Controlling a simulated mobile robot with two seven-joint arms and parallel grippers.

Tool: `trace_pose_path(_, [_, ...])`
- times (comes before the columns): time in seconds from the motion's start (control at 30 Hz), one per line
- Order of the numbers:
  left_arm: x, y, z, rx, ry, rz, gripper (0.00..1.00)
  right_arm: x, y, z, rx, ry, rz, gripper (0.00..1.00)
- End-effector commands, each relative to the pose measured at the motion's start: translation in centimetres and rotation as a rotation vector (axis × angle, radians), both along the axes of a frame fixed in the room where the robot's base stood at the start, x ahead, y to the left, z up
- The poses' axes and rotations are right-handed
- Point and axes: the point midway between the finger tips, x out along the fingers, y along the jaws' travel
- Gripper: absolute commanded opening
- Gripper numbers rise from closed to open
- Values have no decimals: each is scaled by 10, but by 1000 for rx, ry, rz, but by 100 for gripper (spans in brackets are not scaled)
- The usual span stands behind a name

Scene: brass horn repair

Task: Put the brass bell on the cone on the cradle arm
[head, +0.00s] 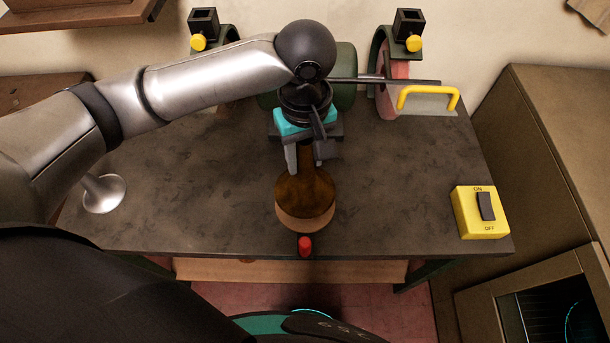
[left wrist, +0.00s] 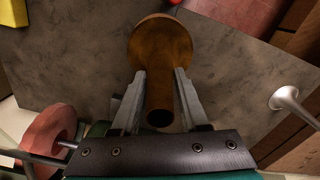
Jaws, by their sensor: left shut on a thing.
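The brass bell (head: 305,188) is brown, with a wide flare and a narrow neck. In the head view its flare points to the front edge of the bench. My left gripper (head: 308,160) is shut on its neck near the middle of the bench. In the left wrist view the bell (left wrist: 160,48) lies between the two fingers of the left gripper (left wrist: 159,76), its open narrow end towards the palm. I cannot make out the cone or the cradle arm; my left arm hides part of the bench's back. My right gripper is out of view.
A silver flared piece (head: 103,194) stands at the bench's left. A yellow switch box (head: 480,212) is at the right, and a red knob (head: 305,245) at the front edge. A pink wheel (head: 393,88), a dark rod (head: 420,82) and a yellow handle (head: 428,92) are behind.

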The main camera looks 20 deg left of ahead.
Motion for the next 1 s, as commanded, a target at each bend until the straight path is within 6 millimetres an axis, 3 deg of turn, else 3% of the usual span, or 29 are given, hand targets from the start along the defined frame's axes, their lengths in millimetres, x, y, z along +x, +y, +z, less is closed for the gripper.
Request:
trace_pose_path(0.5, [0, 0, -60, 1, -1, -1, 0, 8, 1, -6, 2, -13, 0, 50])
trace_pose_path(0.9, [0, 0, -64, 0, 0, 0, 0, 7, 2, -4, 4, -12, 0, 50])
trace_pose_path(0.93, [0, 0, -64, 1, -1, 0, 47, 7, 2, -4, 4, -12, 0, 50])
trace_pose_path(1.0, [0, 0, -64, 1, -1, 0, 55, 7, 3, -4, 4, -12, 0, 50])
